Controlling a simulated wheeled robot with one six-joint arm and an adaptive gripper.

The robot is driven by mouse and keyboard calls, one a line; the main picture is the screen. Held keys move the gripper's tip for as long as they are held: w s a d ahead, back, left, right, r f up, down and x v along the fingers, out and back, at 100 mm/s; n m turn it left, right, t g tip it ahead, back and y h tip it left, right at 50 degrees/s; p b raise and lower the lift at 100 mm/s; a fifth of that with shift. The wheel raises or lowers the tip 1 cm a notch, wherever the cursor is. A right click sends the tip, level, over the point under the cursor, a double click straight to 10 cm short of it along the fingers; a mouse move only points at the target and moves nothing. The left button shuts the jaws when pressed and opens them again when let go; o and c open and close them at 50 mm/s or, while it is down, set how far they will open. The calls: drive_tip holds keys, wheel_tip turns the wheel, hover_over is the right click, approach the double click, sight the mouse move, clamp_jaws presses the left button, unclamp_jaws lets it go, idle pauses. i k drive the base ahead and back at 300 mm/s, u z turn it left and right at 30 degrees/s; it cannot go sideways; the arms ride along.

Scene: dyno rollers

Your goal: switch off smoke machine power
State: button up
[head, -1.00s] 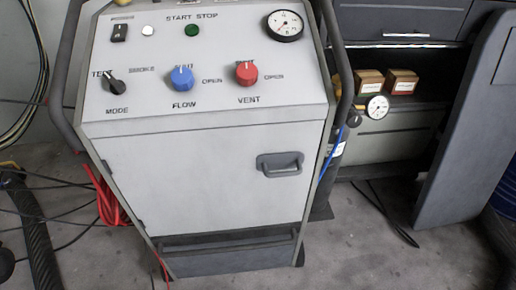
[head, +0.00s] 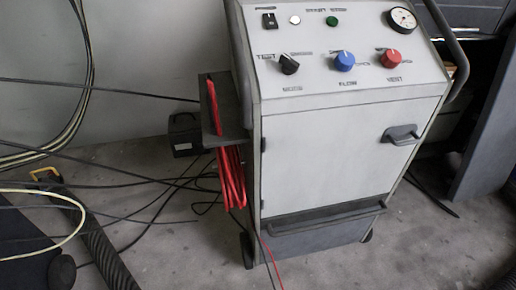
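The smoke machine (head: 335,155) is a light grey cabinet on wheels with a sloped control panel. Its black rocker power switch (head: 269,20) sits at the panel's upper left; its on or off position is too small to tell. Beside it are a white button (head: 295,20) and a green button (head: 332,21). Below are a black mode knob (head: 289,65), a blue flow knob (head: 344,62) and a red vent knob (head: 390,60). A round gauge (head: 402,20) is at the upper right. My gripper is not in view.
Red hose (head: 230,178) hangs on the machine's left side below a dark side bracket (head: 222,125). Black cables (head: 125,180) and a thick ribbed hose (head: 100,250) lie on the floor at left. A dark panel (head: 490,140) stands at right. Floor in front is mostly clear.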

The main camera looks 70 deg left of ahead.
sight(269, 19)
drive_tip(key=k, duration=0.95)
drive_tip(key=u, duration=1.9)
drive_tip(key=k, duration=0.5)
drive_tip(key=z, duration=0.9)
drive_tip(key=i, duration=0.75)
drive_tip(key=u, duration=0.15)
